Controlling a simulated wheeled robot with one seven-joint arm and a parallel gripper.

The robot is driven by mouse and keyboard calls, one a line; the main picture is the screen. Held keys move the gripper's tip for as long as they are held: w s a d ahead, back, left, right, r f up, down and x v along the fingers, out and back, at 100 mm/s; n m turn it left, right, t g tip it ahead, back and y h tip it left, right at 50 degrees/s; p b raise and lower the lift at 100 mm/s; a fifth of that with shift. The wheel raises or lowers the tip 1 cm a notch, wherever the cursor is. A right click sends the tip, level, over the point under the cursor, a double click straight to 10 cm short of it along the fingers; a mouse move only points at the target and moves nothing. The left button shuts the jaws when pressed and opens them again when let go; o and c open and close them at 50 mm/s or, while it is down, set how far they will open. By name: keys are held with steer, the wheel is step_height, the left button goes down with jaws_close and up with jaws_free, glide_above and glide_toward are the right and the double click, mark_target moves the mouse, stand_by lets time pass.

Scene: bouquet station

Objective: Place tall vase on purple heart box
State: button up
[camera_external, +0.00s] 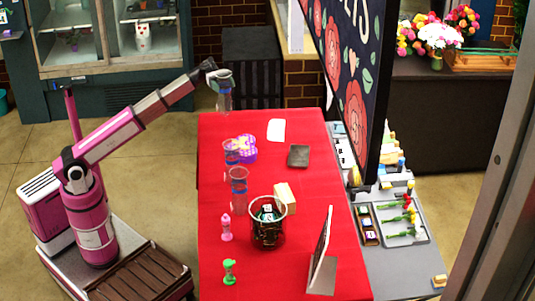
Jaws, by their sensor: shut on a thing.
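My gripper (219,79) is shut on a clear, bluish glass vase (225,101) and holds it upright above the far left corner of the red table. The purple heart box (249,148) lies on the table, nearer the camera and a little right of the held vase. Another clear glass vessel (231,152) stands at the box's left side and partly overlaps it in view. A taller clear vase with blue in it (239,189) stands nearer the camera. The held vase's exact height is hard to judge.
The red table (218,268) also holds a dark glass container (267,229), a cream block (286,195), a pink bottle (226,228), a green figure-like item (229,272), a dark square (298,156), a white paper (276,130) and a standing panel (321,258). A large sign (352,75) hangs at right.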

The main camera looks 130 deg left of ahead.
mark_target(230, 106)
steer(key=shift+f, duration=0.2)
steer(key=w+d+f, duration=0.2)
steer(key=w+f, duration=0.8)
steer(key=w, duration=0.1)
steer(key=shift+f, duration=0.35)
steer(key=shift+d+f, duration=0.15)
steer(key=o, duration=1.7)
steer(key=shift+c, duration=0.2)
steer(key=v, duration=1.2)
